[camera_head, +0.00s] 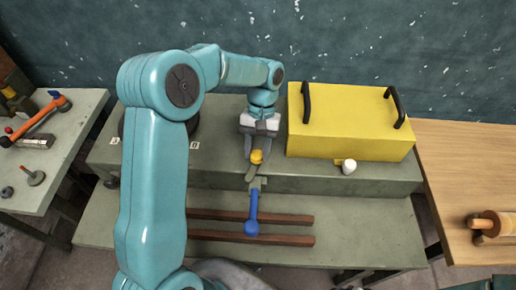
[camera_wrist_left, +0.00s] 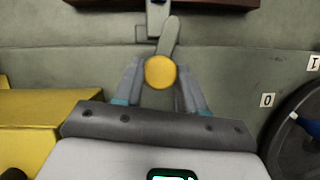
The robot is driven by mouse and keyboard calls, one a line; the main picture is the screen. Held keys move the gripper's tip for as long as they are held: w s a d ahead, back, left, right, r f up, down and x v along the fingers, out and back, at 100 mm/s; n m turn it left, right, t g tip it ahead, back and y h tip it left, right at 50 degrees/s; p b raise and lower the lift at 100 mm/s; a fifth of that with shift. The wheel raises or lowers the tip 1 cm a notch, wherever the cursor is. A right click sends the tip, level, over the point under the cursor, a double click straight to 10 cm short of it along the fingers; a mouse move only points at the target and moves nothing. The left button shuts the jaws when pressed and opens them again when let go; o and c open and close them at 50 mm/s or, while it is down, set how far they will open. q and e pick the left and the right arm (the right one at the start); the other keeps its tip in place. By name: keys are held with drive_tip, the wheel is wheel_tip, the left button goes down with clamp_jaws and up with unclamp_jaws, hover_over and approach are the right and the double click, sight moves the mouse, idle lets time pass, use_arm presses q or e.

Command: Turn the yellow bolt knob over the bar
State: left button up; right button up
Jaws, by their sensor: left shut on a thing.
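The yellow bolt knob (camera_head: 257,156) is a round cap on the front part of the grey bench's raised ledge. It also shows in the left wrist view (camera_wrist_left: 160,72). My left gripper (camera_head: 258,159) reaches down from above, its two fingers on either side of the knob, shut on it. A flat grey bar (camera_wrist_left: 170,37) with a rounded end runs from beside the knob towards a grey bracket (camera_wrist_left: 155,17). In the head view a blue handle with a ball end (camera_head: 252,212) extends from this bracket towards the front. My right gripper is not in view.
A yellow box with two black handles (camera_head: 350,122) stands right of the gripper, with a white knob (camera_head: 348,167) at its front. Two brown rails (camera_head: 285,218) lie on the lower bench. A dark dial (camera_wrist_left: 298,130) shows beside number tags. Side tables flank the bench.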

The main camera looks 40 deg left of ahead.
use_arm(q)
drive_tip(key=shift+a+r+n+t+h, duration=0.15)
drive_tip(key=shift+n+t+h, duration=0.3)
drive_tip(key=shift+n, duration=1.05)
drive_tip(key=o, duration=1.1)
drive_tip(key=p+v, duration=0.1)
drive_tip(key=v, duration=1.5)
drive_tip(key=shift+w, duration=0.15)
